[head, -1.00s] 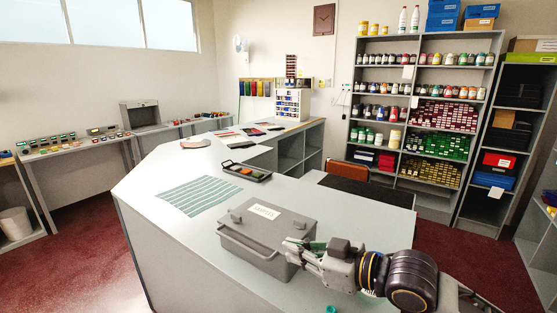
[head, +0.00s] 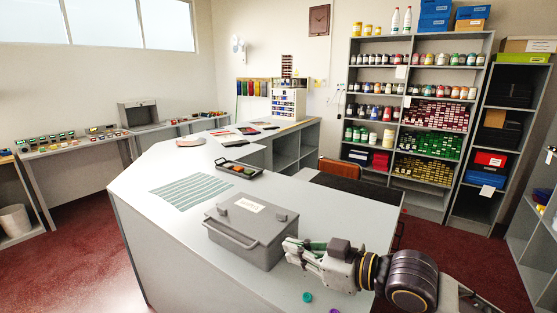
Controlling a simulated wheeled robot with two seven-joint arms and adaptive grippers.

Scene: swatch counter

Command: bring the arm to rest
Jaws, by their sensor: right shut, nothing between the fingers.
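My right gripper (head: 291,252) is shut and empty at the front right of the counter. Its arm comes in from the lower right. The gripper is just to the right of a grey lidded box (head: 238,243) with a white label; I cannot tell whether they touch. My left gripper is not in view.
The grey counter (head: 150,243) bears a striped sheet (head: 190,190) and a black tray (head: 239,169) behind the box. A teal cap (head: 307,297) lies in front of my right gripper. An orange-backed chair (head: 338,171) stands behind the counter. Shelves (head: 421,185) hold many jars.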

